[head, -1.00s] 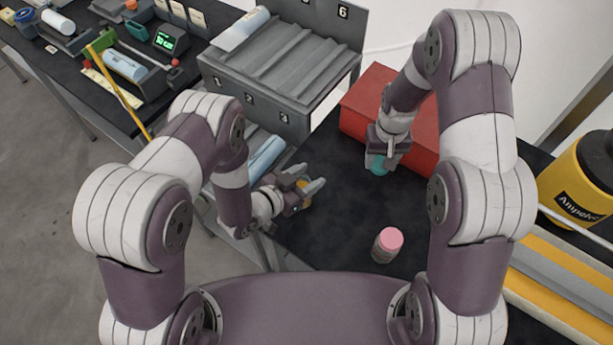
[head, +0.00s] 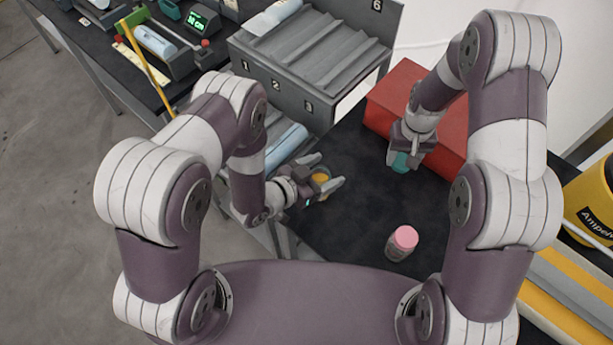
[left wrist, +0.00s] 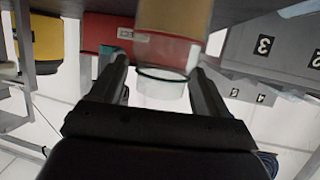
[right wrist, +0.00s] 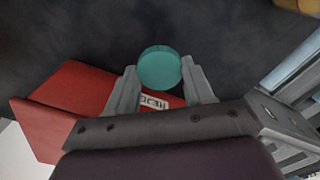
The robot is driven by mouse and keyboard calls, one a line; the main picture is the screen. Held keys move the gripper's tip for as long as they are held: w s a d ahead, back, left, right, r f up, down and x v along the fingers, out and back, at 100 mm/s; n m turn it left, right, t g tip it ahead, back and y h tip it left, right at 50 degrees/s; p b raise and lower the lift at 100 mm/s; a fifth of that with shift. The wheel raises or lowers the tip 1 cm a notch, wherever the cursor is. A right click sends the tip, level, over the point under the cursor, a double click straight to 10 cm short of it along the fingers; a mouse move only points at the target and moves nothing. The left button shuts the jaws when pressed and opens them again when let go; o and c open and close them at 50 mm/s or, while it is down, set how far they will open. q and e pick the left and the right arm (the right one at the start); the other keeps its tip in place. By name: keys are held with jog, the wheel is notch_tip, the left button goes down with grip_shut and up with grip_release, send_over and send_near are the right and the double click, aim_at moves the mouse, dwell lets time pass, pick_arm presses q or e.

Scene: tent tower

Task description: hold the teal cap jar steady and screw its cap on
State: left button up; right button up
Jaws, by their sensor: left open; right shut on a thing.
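The jar (head: 320,181), with amber contents, stands between the fingers of my left gripper (head: 331,172). The left wrist view, which is upside down, shows the jar (left wrist: 170,50) between the open fingers, with a clear upper part and a dark teal ring; I cannot tell whether the fingers touch it. My right gripper (head: 404,158) is shut on the teal cap (head: 401,164), in front of the red box and apart from the jar. The right wrist view shows the round teal cap (right wrist: 159,67) between the fingertips.
A pink-capped jar (head: 403,243) stands nearer on the dark table (head: 345,215). A red box (head: 440,110) is behind my right gripper. A grey numbered rack (head: 310,65) stands at the back left. Table between the two grippers is clear.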

pick_arm(q)
jog(key=b+v, duration=0.1)
jog(key=v, duration=0.9)
jog(key=shift+s+a, duration=0.15)
jog(key=shift+a, duration=0.15)
pick_arm(e)
jog(key=shift+f, duration=0.9)
pick_arm(q)
jog(key=shift+r, duration=0.1)
jog(key=w+a+r+n+g+y, duration=0.1)
jog(key=w+a+n+g+y, duration=0.2)
jog(key=w+a+y, duration=0.45)
jog(key=s+a+r+n+g+y, duration=0.2)
jog(key=s+r+n+g, duration=0.3)
jog(key=s+r, duration=0.4)
jog(key=shift+s+a+n, duration=0.5)
jog(key=shift+s+a, duration=0.25)
jog(key=shift+s, duration=0.15)
jog(key=shift+y, duration=0.25)
